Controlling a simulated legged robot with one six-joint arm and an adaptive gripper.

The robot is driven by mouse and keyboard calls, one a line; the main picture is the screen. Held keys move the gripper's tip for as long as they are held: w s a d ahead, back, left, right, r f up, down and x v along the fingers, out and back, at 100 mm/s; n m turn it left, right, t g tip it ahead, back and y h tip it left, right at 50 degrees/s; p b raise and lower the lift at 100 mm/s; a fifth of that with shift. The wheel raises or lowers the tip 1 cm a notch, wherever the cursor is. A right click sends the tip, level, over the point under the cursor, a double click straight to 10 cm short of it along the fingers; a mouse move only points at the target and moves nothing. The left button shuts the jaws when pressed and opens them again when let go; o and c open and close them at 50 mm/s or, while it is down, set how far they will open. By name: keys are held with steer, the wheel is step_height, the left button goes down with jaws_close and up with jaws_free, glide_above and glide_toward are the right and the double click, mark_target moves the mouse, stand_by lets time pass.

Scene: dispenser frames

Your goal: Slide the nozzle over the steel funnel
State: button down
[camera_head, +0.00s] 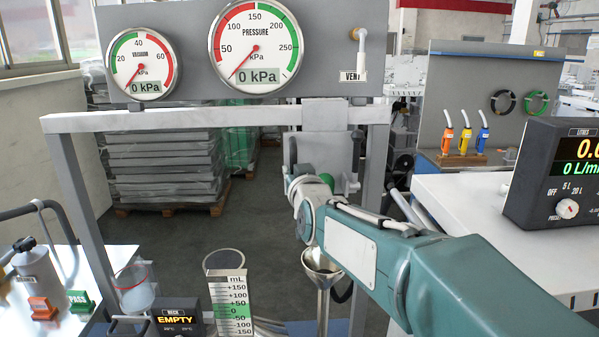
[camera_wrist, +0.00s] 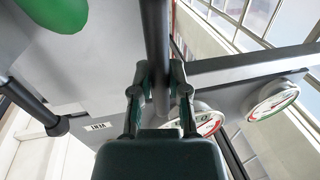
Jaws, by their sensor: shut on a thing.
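My gripper (camera_wrist: 160,98) is shut on a dark upright bar (camera_wrist: 157,45), which passes between its two fingers in the wrist view. In the head view this seems to be the left black handle (camera_head: 293,152) of a grey plate assembly (camera_head: 326,152) on the frame; my wrist covers its lower part. A second black handle (camera_head: 357,148) is on the right side, also in the wrist view (camera_wrist: 28,103). I cannot clearly make out the nozzle itself. The steel funnel (camera_head: 322,264) is lower, left of my forearm, its mouth facing up and its right edge close to my arm in the picture.
A grey frame (camera_head: 225,120) carries a panel with two gauges (camera_head: 256,48) reading 0 kPa. A mL scale (camera_head: 234,303), a dark EMPTY display (camera_head: 180,318) and a clear beaker (camera_head: 134,289) stand left of the funnel. A white bench (camera_head: 470,205) with a litres display is at right.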

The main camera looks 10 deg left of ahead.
stand_by(0.3)
steer(key=c, duration=0.6)
jaws_free()
steer(key=shift+w+d, duration=0.15)
steer(key=shift+d, duration=0.1)
steer(key=v, duration=1.2)
steer(key=shift+f, duration=0.1)
